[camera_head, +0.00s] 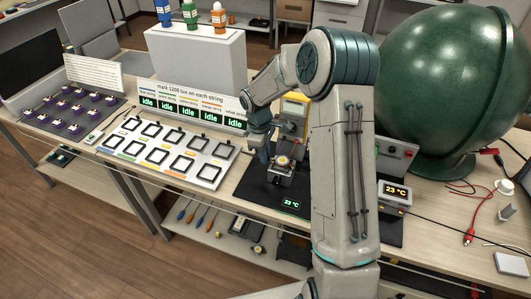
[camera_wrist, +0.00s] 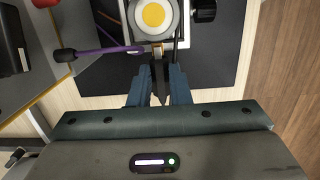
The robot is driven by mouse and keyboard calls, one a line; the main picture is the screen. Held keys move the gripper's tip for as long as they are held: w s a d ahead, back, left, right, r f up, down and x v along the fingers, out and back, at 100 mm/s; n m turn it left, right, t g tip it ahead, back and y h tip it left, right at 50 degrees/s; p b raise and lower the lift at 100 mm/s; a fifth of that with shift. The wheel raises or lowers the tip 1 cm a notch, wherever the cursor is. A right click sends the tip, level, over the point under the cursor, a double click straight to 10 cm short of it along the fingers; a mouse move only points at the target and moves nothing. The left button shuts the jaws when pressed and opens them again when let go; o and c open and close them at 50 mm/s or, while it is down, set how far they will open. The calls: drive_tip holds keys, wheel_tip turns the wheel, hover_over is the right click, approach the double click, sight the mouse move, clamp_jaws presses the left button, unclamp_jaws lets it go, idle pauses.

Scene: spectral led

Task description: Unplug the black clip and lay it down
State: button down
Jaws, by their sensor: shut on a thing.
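My gripper (camera_wrist: 160,95) points at the near edge of the LED fixture, a square holder with a round yellow LED (camera_wrist: 153,15). Its two blue fingers are closed on a narrow dark piece, which I take to be the black clip (camera_wrist: 158,72). The fingers hide most of it. The clip's tip is close to the fixture's edge; I cannot tell whether it is still plugged in. In the head view my gripper (camera_head: 263,150) is just beside the fixture (camera_head: 283,163), and the clip cannot be made out there.
The fixture stands on a black mat (camera_head: 262,193) with a 23 °C display (camera_head: 291,204). A yellow meter (camera_head: 293,108) stands behind it, and a large green sphere (camera_head: 445,75) to the right. A board of square frames (camera_head: 165,150) lies left. A purple lead (camera_wrist: 105,50) lies left of the fixture.

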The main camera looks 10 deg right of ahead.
drive_tip(key=shift+w+a, duration=0.4)
drive_tip(key=shift+a, duration=0.2)
drive_tip(key=shift+w+a, duration=0.4)
drive_tip(key=shift+a, duration=0.2)
drive_tip(key=shift+a, duration=0.1)
drive_tip(key=shift+w+a, duration=0.3)
drive_tip(key=shift+a, duration=0.1)
drive_tip(key=shift+r, duration=0.1)
